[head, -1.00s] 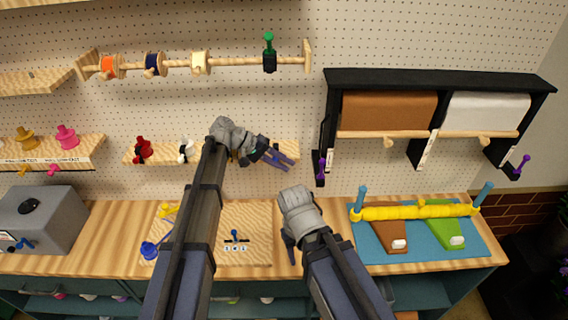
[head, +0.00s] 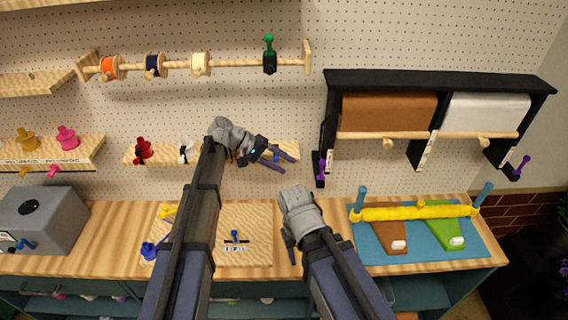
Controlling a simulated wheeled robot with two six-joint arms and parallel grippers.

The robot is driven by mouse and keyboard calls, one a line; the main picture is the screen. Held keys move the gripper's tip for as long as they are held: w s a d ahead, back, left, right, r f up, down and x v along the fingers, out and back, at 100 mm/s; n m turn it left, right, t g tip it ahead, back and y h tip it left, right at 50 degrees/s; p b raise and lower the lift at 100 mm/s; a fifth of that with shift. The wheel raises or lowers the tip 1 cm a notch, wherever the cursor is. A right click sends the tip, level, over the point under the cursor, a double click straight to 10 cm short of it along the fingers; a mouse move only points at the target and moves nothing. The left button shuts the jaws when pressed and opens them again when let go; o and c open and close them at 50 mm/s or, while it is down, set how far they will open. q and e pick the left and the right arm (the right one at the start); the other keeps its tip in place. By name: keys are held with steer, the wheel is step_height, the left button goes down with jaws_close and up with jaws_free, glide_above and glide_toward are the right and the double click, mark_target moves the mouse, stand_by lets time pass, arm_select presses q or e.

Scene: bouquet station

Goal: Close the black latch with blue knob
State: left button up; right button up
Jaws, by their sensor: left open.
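A small blue knob on a dark bar (head: 235,237) stands on the light wooden board on the counter, between my two forearms. It looks like the black latch with blue knob, but it is too small to tell how its bar is set. My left gripper (head: 279,157) is open and empty, above the board and in front of the pegboard near the narrow shelf's right end. It is well apart from the knob. My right gripper (head: 290,244) hangs low to the right of the knob, apart from it. Its fingers are partly hidden behind its wrist.
A grey box (head: 55,228) with another blue knob (head: 25,244) stands at the left. A black paper-roll rack (head: 440,80) with purple-knobbed latches hangs at the right. A blue mat (head: 370,243) with yellow roller lies below it.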

mark_target(274, 157)
arm_select(q)
steer(key=p+v, duration=0.3)
steer(key=v, duration=0.3)
steer(key=shift+r+p, duration=0.3)
steer(key=shift+p, duration=0.1)
steer(key=shift+a+r, duration=0.1)
steer(key=shift+a, duration=0.4)
steer(key=shift+s, duration=0.1)
